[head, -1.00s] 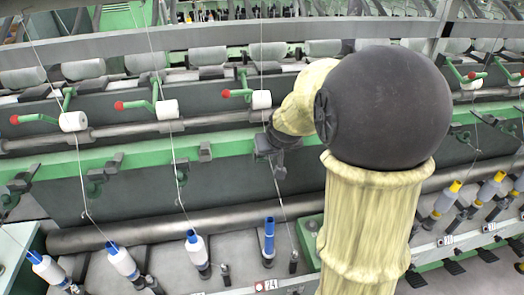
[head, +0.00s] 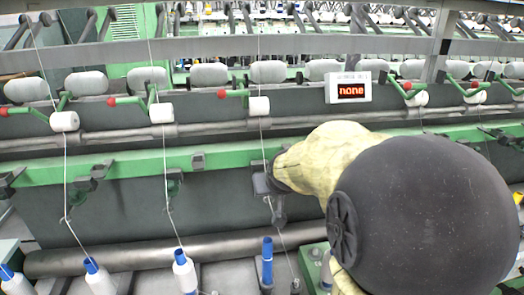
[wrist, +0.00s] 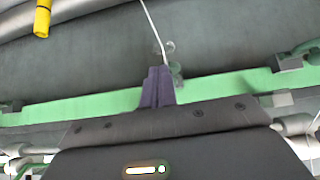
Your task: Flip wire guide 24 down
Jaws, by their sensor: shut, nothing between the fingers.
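My gripper (head: 263,182) is at the green rail, its dark fingers close together. In the wrist view the shut fingers (wrist: 157,88) stand upright in front of the rail with nothing held. A wire guide (head: 279,212) hangs just below and right of my gripper in the head view. In the wrist view a small grey-green part of this guide (wrist: 175,70) shows behind the fingertips, mostly hidden. I cannot tell whether the fingers touch it. A white thread (wrist: 155,28) runs down to this spot. No number is readable on the guide.
Other wire guides (head: 173,186) sit along the green rail (head: 130,168) to the left. Red-knobbed levers with white rollers (head: 259,106) stand above. Blue-topped spindles (head: 267,262) stand below. A display (head: 350,91) reads "none". My arm covers the right side.

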